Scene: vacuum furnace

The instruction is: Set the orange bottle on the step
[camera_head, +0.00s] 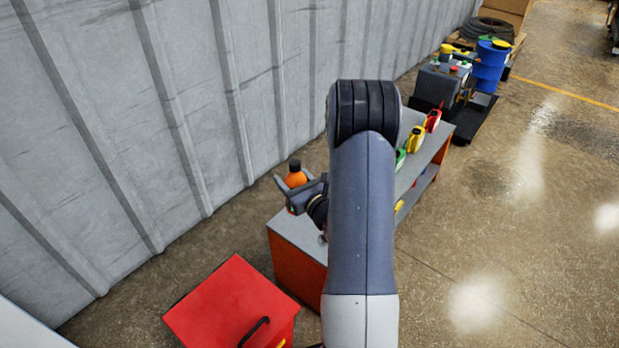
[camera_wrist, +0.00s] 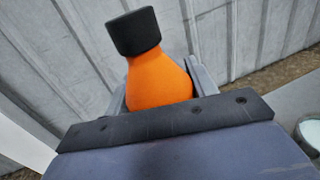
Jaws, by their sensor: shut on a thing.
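The orange bottle (camera_head: 295,179) with a black cap is held by my gripper (camera_head: 299,187) near the left end of a grey-topped bench, on the wall side. In the wrist view the bottle (camera_wrist: 158,82) stands between the two fingers, cap up and leaning a little left. My gripper is shut on its body. The bottle's lower part is hidden behind the gripper. I cannot tell for certain which surface is the step.
The bench (camera_head: 296,231) has orange end panels and carries green, yellow (camera_head: 415,139) and red bottles (camera_head: 432,121). A red box (camera_head: 230,305) with a black handle stands in front. A corrugated wall (camera_head: 180,110) runs behind. A blue drum (camera_head: 490,66) stands farther back. Floor at right is clear.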

